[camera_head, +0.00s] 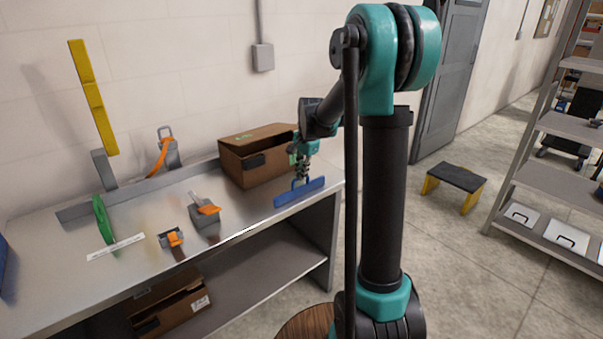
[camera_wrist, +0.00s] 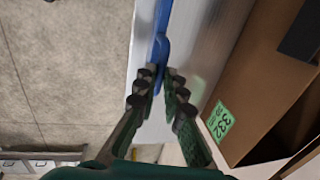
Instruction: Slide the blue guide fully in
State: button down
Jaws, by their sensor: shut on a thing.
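The blue guide (camera_head: 299,192) is a long flat bar at the right front of the metal bench, near its front edge. My gripper (camera_head: 299,181) is above it and shut on its raised handle. In the wrist view the blue guide (camera_wrist: 162,50) runs away from my gripper (camera_wrist: 160,88), whose fingers lie on both sides of the handle. Part of the handle is hidden between the fingers.
An open cardboard box (camera_head: 257,155) stands on the bench close behind the gripper. A grey dispenser with an orange part (camera_head: 205,211), a smaller one (camera_head: 172,238), a green disc (camera_head: 103,218) and a tilted yellow bar (camera_head: 93,97) are further left. The bench's front edge is close to the guide.

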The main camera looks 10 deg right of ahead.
jog(key=w+a, duration=0.6)
jog(key=w, duration=0.5)
jog(key=shift+a, duration=0.15)
jog(key=c, duration=1.6)
grip_release()
jog(key=s+d, duration=0.7)
jog(key=s, duration=0.4)
jog(key=s+d+r, duration=0.1)
jog(key=s+r, duration=0.2)
jog(key=r, duration=1.4)
jog(key=s+d+f+n+t, duration=0.1)
jog(key=s+f+n, duration=0.7)
jog(key=s+f, duration=1)
jog(key=shift+s+d+n+t+h, duration=0.3)
jog(key=shift+s+d, duration=0.05)
jog(key=shift+d, duration=0.05)
